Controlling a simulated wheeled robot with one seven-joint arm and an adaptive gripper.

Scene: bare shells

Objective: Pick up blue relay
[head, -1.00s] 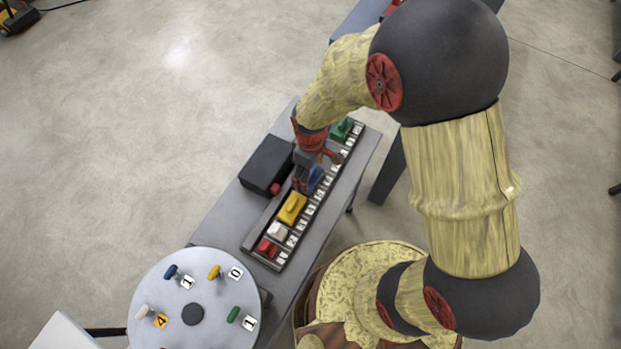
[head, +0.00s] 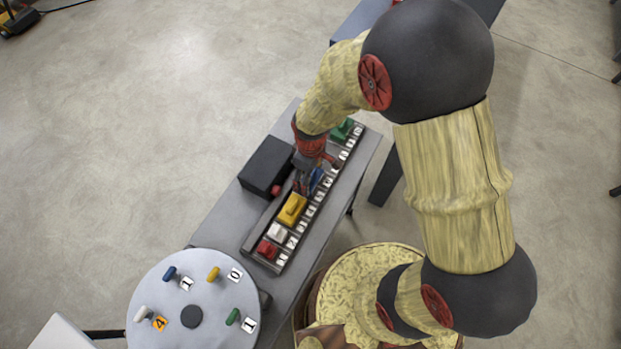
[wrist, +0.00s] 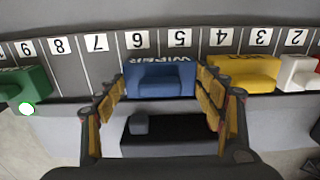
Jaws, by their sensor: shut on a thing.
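The blue relay (wrist: 160,81) sits between the two fingers of my gripper (wrist: 163,92) in the wrist view, over the slots marked 5 and 6 of the numbered rail. My gripper is shut on it. In the head view my gripper (head: 306,180) is low over the rail, and the relay (head: 315,180) shows only in part behind it. Whether the relay touches the rail is hard to tell.
The rail (head: 249,243) also holds a yellow block (head: 292,209), a white block (head: 279,232), a red block (head: 267,249) and a green block (head: 341,130). A black box (head: 266,166) stands beside it. A round disc (head: 190,285) with colored pegs is at lower left.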

